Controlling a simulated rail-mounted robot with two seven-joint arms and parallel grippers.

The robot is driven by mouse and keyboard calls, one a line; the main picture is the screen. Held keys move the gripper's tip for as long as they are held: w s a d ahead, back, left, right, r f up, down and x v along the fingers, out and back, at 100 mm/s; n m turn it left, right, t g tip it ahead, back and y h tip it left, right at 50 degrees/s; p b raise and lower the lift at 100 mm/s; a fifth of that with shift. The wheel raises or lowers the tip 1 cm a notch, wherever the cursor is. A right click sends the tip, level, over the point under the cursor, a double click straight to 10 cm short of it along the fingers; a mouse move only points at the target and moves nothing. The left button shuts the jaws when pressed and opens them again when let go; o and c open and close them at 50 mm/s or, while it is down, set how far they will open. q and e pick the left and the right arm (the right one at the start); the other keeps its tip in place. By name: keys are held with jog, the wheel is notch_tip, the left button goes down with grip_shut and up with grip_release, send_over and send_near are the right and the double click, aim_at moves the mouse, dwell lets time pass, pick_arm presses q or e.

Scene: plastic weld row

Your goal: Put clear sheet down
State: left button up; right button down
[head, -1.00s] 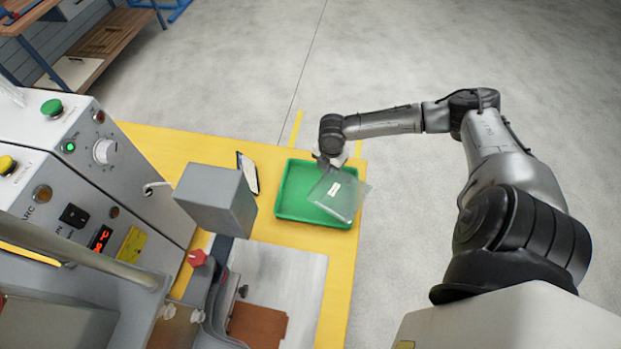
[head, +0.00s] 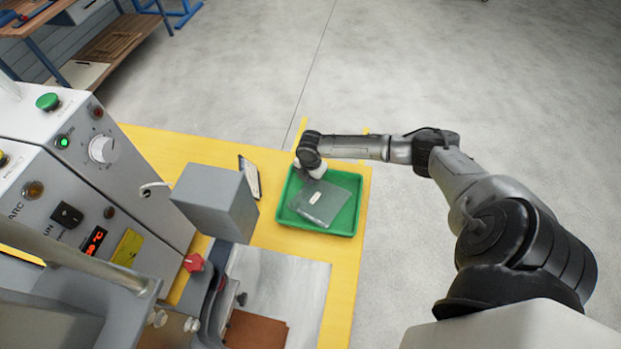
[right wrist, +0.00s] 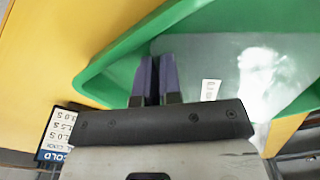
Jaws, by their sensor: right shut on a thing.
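The clear sheet (head: 320,203) is see-through with a small white label. It lies over the inside of the green tray (head: 347,219) on the yellow table. My right gripper (head: 309,177) is at the tray's far left part, and its jaws are shut on the sheet's edge. In the right wrist view, the two dark fingers (right wrist: 156,80) are close together at the clear sheet (right wrist: 225,75), inside the green tray (right wrist: 110,75). I cannot tell whether the whole sheet touches the tray floor. My left gripper is not in view.
A welding machine (head: 98,215) with knobs and a red display stands at the left. A grey block-shaped head (head: 215,200) juts out beside the tray. A dark-edged card (head: 249,178) lies left of the tray. Open floor is at the right.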

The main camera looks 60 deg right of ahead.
jog(key=c, duration=1.3)
grip_release()
jog(key=shift+a+f, duration=0.1)
jog(key=shift+f, duration=0.05)
jog(key=shift+c, duration=0.2)
